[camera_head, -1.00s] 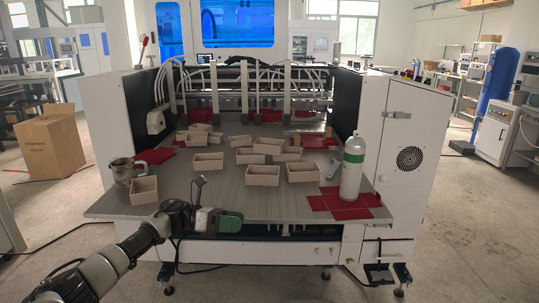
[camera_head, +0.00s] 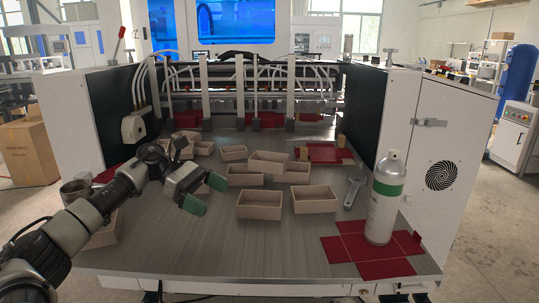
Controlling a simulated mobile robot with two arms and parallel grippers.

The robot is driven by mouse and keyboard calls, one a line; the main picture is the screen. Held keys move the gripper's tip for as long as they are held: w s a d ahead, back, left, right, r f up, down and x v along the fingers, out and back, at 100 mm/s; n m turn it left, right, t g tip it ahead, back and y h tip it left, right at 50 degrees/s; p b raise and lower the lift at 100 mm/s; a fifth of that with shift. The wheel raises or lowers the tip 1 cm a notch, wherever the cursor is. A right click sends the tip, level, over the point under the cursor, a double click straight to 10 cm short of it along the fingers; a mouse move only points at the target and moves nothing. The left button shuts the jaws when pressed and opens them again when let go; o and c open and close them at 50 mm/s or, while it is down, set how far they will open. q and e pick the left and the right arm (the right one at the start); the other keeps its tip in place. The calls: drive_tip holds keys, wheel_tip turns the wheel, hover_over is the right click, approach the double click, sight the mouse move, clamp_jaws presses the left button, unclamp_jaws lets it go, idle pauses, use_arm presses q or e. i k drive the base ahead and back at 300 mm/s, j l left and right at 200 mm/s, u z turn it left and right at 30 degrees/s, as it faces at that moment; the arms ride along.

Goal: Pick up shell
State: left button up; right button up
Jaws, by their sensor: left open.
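Several open grey-brown box shells lie on the machine's table. Two front shells stand in the middle, one at the centre (camera_head: 259,206) and one to its right (camera_head: 315,200). Behind them are more shells, including a larger one (camera_head: 268,162) and a small one (camera_head: 234,153). My left gripper (camera_head: 205,194) is open and empty above the table, left of the front centre shell and apart from it. My left arm partly hides a shell (camera_head: 103,231) at the left and others behind it. My right gripper is not in view.
A white and green spray bottle (camera_head: 384,200) stands on a red cross-shaped sheet (camera_head: 343,250) at the right. A wrench-like metal tool (camera_head: 353,193) lies left of it. A metal mug (camera_head: 76,188) is at the left edge. The table's front middle (camera_head: 240,256) is clear.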

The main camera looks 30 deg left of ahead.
sight(262, 162)
drive_tip(key=i+j, duration=0.85)
drive_tip(key=i, duration=0.1)
